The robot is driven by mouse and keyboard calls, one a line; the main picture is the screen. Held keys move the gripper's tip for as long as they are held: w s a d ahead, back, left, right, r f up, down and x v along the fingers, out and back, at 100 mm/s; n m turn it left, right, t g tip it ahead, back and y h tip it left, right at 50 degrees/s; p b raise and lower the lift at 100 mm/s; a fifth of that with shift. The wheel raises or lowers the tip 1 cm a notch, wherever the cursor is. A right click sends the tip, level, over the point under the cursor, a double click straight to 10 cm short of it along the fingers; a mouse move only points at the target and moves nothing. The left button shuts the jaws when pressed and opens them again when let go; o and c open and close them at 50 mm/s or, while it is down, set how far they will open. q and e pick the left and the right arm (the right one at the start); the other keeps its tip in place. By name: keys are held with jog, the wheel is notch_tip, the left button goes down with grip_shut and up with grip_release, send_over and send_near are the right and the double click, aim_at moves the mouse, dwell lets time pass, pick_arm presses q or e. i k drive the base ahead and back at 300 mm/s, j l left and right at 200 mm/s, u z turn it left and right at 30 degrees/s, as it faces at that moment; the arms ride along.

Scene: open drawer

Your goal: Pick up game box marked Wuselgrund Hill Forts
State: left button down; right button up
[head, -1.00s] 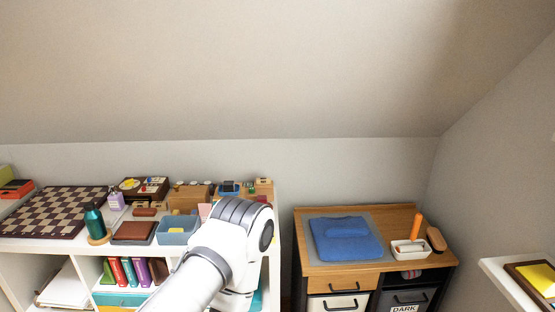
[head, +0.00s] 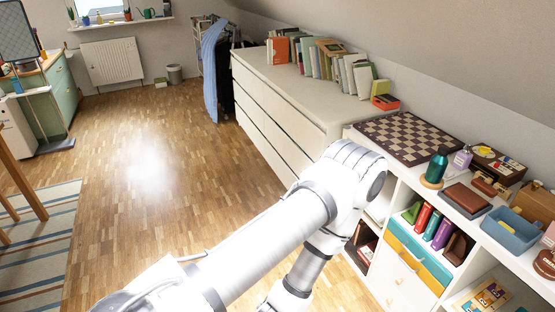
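No label reading Wuselgrund Hill Forts can be made out, so I cannot tell which thing is that game box. A flat box with a colourful picture (head: 484,298) lies in the white shelf's lower compartment at the bottom right, cut by the frame edge. A brown box or book (head: 330,47) stands among upright books on the dresser; its marking is too small to read. One white arm of mine reaches across the middle from the lower left, and its far end leaves the frame at the bottom. Neither gripper shows.
The long pale dresser (head: 268,92) and white shelf unit (head: 391,172) line the right side. A checkered board (head: 408,135), green bottle (head: 437,166) and blue bin (head: 509,231) crowd the shelf top. Wooden floor (head: 165,190) is open at left, beside a striped rug (head: 45,245).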

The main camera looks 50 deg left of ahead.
aim_at(362, 234)
jog(key=u, duration=0.8)
jog(key=i+j+z, duration=0.25)
jog(key=z, duration=0.15)
jog(key=i+j+z, duration=0.25)
jog(key=z, duration=0.15)
jog(key=i+j+z, duration=0.15)
jog(key=j+z, duration=0.25)
jog(key=i+j, duration=0.1)
jog(key=j, duration=0.25)
jog(key=i+j, duration=0.1)
jog(key=j, duration=0.3)
jog(key=i+j, duration=0.15)
jog(key=j, duration=0.2)
jog(key=i+j+z, duration=0.1)
jog(key=j, duration=0.25)
jog(key=i+j, duration=0.1)
jog(key=j, duration=0.3)
